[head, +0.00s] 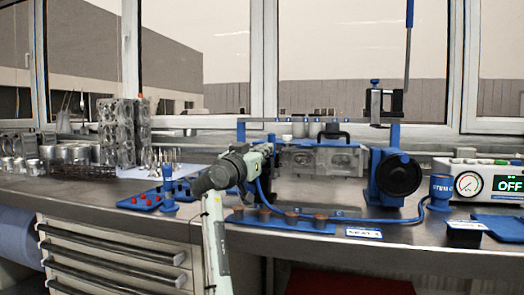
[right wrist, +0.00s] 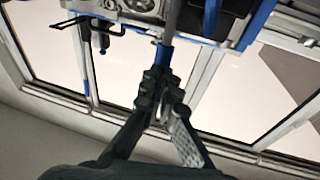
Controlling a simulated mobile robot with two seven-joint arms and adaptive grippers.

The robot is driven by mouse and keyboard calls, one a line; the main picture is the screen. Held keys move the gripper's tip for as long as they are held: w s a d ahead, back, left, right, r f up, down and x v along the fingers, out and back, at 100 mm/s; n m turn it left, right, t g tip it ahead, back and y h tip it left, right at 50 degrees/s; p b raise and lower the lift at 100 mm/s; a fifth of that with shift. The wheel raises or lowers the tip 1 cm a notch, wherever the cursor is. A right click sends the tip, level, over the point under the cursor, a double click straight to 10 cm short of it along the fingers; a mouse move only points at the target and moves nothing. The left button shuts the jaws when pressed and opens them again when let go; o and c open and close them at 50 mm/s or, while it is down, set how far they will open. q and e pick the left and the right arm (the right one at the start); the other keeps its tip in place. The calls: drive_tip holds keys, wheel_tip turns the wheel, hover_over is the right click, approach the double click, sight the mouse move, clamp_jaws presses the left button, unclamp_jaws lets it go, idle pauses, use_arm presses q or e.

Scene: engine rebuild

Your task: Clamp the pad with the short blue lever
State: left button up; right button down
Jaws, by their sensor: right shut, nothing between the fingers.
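The short blue lever shows in the right wrist view as a steel rod with a blue tip (right wrist: 163,55). My right gripper (right wrist: 163,84) is shut and empty, its fingertips right at that tip. I cannot tell whether they touch it. A metal cylinder head (head: 322,161) sits in the fixture. I cannot make out the pad clearly. My left gripper is not in view.
A tall lever with a blue grip (head: 410,12) rises at the fixture's right, above a black round knob (head: 399,175). A blue tray with brown-topped parts (head: 305,225) lies in front. A gauge box (head: 483,183) reads OFF. Engine parts stand at left.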

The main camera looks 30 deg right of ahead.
sight(269, 141)
drive_tip(key=w+d+r, duration=0.1)
drive_tip(key=w+d+y+p, duration=0.1)
drive_tip(key=shift+w+d+r+g, duration=0.15)
drive_tip(key=shift+d+r+g, duration=0.15)
drive_tip(key=shift+r, duration=0.05)
drive_tip(key=shift+w+d, duration=0.25)
drive_tip(key=shift+d, duration=0.15)
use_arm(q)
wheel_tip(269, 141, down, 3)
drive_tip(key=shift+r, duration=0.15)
